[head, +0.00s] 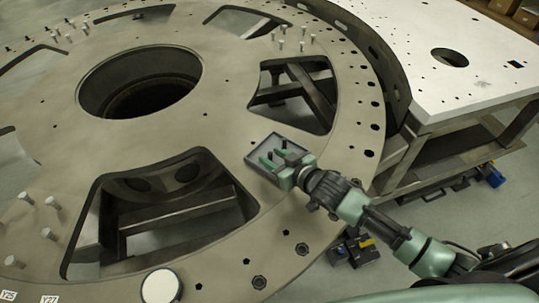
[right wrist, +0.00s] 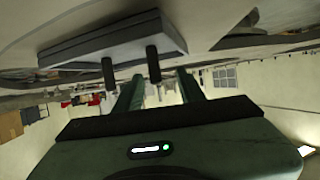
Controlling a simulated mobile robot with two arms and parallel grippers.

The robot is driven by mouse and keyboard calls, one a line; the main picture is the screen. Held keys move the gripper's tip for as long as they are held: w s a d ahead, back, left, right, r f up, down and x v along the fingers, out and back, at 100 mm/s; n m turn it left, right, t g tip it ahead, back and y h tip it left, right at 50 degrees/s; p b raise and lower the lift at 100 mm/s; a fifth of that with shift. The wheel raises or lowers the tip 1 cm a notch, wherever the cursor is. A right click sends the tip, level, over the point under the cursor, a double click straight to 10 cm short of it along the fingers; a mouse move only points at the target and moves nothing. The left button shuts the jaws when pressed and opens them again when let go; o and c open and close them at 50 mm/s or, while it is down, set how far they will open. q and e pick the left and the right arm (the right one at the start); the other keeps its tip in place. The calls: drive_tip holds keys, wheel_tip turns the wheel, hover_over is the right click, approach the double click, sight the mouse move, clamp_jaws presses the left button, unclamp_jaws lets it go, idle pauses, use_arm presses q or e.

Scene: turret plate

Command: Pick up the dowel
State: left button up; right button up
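Two short dark dowels stand upright in a small grey tray (head: 259,148) on the large turret plate (head: 215,95). In the right wrist view, one dowel (right wrist: 153,64) shows between my finger lines and the other dowel (right wrist: 108,73) lies to the left, outside them. The tray (right wrist: 85,48) spans the top of that view. My right gripper (head: 273,158) is over the tray with its green fingers apart. In the right wrist view the gripper (right wrist: 160,85) is open, with nothing clearly held. I cannot tell whether the fingers touch the dowel. My left gripper is not in view.
The plate has large cut-outs (head: 160,215) and a round central hole (head: 140,85). Several light pegs (head: 50,202) stand on it. A light table (head: 455,60) with a hole stands at the right. Dark and blue items lie on the floor below.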

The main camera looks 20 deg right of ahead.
sight(265, 152)
drive_tip(key=x, duration=0.2)
drive_tip(key=p+x, duration=0.1)
drive_tip(key=x, duration=0.2)
drive_tip(key=shift+w+d+f, duration=0.15)
drive_tip(key=shift+d+f, duration=0.05)
drive_tip(key=shift+f, duration=0.05)
clamp_jaws()
